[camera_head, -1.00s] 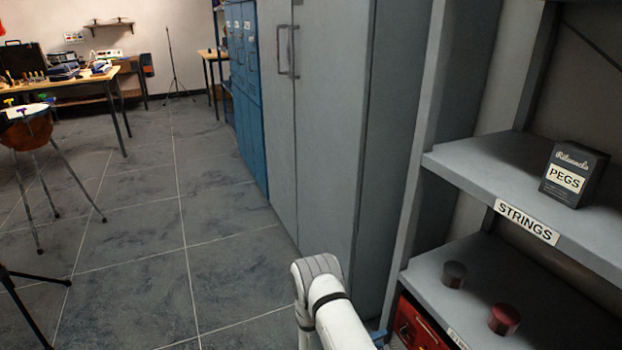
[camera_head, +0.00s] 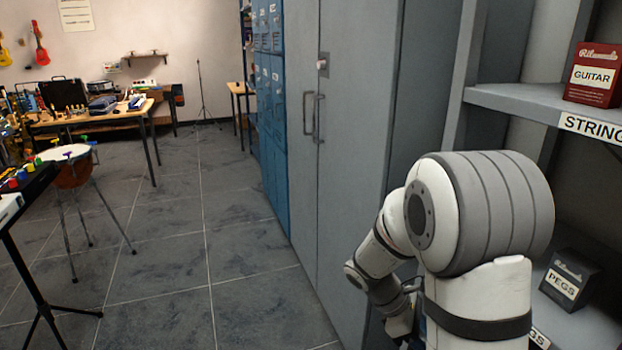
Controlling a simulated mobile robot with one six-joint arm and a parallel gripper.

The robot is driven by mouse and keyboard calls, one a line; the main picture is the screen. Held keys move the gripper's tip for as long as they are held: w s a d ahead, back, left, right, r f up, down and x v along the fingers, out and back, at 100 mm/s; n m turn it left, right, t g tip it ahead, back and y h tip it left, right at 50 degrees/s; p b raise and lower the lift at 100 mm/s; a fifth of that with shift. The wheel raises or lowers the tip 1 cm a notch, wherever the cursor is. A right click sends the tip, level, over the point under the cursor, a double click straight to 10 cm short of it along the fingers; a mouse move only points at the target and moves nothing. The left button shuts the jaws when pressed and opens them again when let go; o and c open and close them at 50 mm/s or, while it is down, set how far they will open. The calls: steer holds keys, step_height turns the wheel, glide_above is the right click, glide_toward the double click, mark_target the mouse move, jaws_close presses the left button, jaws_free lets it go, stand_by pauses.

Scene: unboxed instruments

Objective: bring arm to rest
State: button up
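My arm, white with grey joint caps, stands folded up in the lower right of the view. Its large ribbed grey joint (camera_head: 490,205) is closest, in front of the shelf unit and the grey cabinet. A thinner part of my arm (camera_head: 378,262) reaches down to the left of it, in front of the cabinet. The fingers of my gripper cannot be made out; they are hidden behind the arm or outside the frame. I cannot tell whether anything is held.
The shelf unit (camera_head: 535,102) at right bears a red GUITAR box (camera_head: 593,75) above and a dark PEGS box (camera_head: 568,280) lower down. A tall grey cabinet (camera_head: 350,140) and blue lockers (camera_head: 271,130) line the aisle. Tiled floor (camera_head: 215,240) is clear at centre. A drum (camera_head: 70,165) stands at left.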

steer(key=s+a+r+m+t+y+p, duration=0.2)
steer(key=s+a+r+m+p, duration=0.1)
steer(key=r, duration=0.4)
steer(key=s+a+r+m+t+y+p, duration=0.2)
steer(key=s+r+m+y+p, duration=0.1)
steer(key=r+m, duration=0.3)
steer(key=s+a+r+m+t+y+p, duration=0.2)
steer(key=s+a+r+m+y+p, duration=0.1)
steer(key=r, duration=0.7)
steer(key=shift+s+a+r+m+p, duration=0.15)
steer(key=shift+s+a+m+p, duration=0.15)
steer(key=shift+s+m+p, duration=0.7)
